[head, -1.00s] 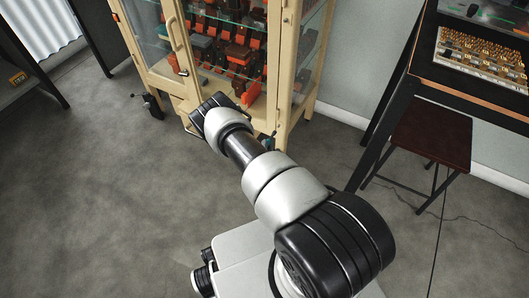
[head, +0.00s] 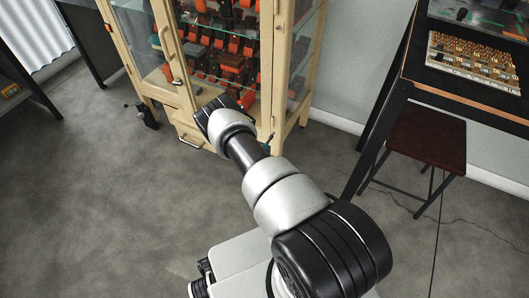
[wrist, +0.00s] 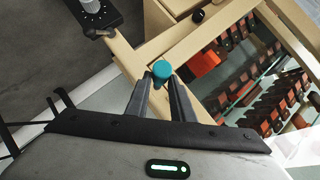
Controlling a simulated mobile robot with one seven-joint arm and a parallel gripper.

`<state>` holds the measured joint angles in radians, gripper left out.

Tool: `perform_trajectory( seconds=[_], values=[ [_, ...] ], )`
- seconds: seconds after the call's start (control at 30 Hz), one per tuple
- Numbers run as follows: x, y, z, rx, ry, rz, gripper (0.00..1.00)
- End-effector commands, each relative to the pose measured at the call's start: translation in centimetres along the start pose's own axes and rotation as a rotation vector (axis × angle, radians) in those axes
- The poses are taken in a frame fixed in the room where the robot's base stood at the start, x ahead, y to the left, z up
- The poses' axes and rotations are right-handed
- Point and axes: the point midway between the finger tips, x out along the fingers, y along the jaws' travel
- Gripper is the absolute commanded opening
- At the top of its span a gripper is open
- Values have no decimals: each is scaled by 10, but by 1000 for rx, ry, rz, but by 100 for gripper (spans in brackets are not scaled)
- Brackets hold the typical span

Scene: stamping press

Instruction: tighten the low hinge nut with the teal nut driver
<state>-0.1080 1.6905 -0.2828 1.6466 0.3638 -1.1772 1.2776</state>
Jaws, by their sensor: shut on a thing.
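The teal nut driver (wrist: 162,71) shows as a round teal end between my gripper's (wrist: 163,82) two dark fingers in the wrist view. My gripper is shut on it. In the head view my arm hides most of the gripper, and only a small teal bit (head: 267,144) shows beside the arm's end. The driver is in front of the low cream frame of the glass cabinet (head: 280,75). Whether it touches the frame I cannot tell. I cannot make out the low hinge nut in either view.
The cabinet holds several orange and dark parts behind glass. A dark table (head: 400,88) and a brown-topped stool (head: 428,138) stand at the right. The grey floor at the left is clear.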

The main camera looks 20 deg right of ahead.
Motion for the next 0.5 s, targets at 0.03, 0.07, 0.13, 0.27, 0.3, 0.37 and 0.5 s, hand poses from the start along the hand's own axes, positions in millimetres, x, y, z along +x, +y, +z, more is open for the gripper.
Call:
perform_trajectory(
  seconds=[0.03,0.07,0.13,0.27,0.3,0.37,0.5],
  values=[
    [0,0,0,0,0,-1,0],
    [0,0,0,0,0,-1,0],
    [0,0,-1,0,1,-1,0],
    [2,0,-2,1,1,-1,0],
    [3,0,-3,1,1,-2,0],
    [5,0,-4,1,1,-2,0],
    [8,0,-7,1,1,-1,0]
  ],
)
